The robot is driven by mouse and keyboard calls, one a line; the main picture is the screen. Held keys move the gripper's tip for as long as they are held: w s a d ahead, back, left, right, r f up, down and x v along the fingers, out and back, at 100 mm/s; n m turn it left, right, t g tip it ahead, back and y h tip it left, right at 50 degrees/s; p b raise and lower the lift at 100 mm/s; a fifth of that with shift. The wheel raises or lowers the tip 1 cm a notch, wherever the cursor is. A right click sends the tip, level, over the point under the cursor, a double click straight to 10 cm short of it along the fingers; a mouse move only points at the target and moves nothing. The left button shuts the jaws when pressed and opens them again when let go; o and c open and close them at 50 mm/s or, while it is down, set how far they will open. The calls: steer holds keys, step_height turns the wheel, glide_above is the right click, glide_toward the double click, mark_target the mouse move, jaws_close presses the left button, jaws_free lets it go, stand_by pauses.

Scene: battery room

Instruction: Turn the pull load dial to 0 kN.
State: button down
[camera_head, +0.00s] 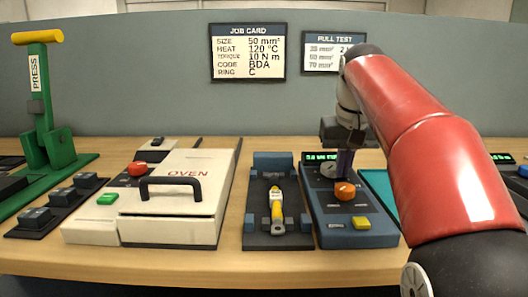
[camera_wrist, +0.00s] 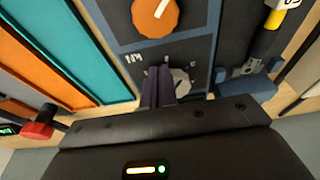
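The blue tester (camera_head: 354,212) stands on the bench with a lit green display, an orange dial (camera_head: 345,191) and a yellow button (camera_head: 361,223). A grey knob (camera_head: 327,170) sits between display and orange dial; in the wrist view this knob (camera_wrist: 181,80) has small white marks around it. I cannot read which control is the pull load dial. My gripper (camera_head: 343,174) is low over the panel, beside the knob. In the wrist view my gripper's fingers (camera_wrist: 160,72) are together, with nothing visible between them; whether they touch the knob is unclear. The orange dial (camera_wrist: 155,14) has a white pointer line.
A tool cradle (camera_head: 266,232) with a yellow-handled tool is left of the tester. The white oven (camera_head: 170,222) is further left, then the green press (camera_head: 45,125). A teal tray (camera_head: 378,188) lies right of the tester. A job card (camera_head: 248,52) hangs behind.

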steer(key=shift+w+d, duration=0.1)
steer(key=shift+d, duration=0.15)
stand_by(0.5)
steer(key=shift+s+d, duration=0.1)
steer(key=shift+s, duration=0.25)
steer(key=v, duration=0.3)
steer(key=w+v, duration=0.1)
steer(key=v, duration=0.1)
steer(key=shift+w+r, duration=0.1)
steer(key=shift+r, duration=0.45)
steer(key=shift+w+a+f+b, duration=0.1)
steer(key=shift+a+f+b, duration=0.2)
steer(key=shift+a+f, duration=0.5)
steer(key=shift+a+f+b, duration=0.35)
steer(key=shift+f, duration=0.85)
steer(key=shift+w+a+f+b, duration=0.1)
steer(key=shift+a+f+b, duration=0.2)
steer(key=shift+a+f, duration=0.55)
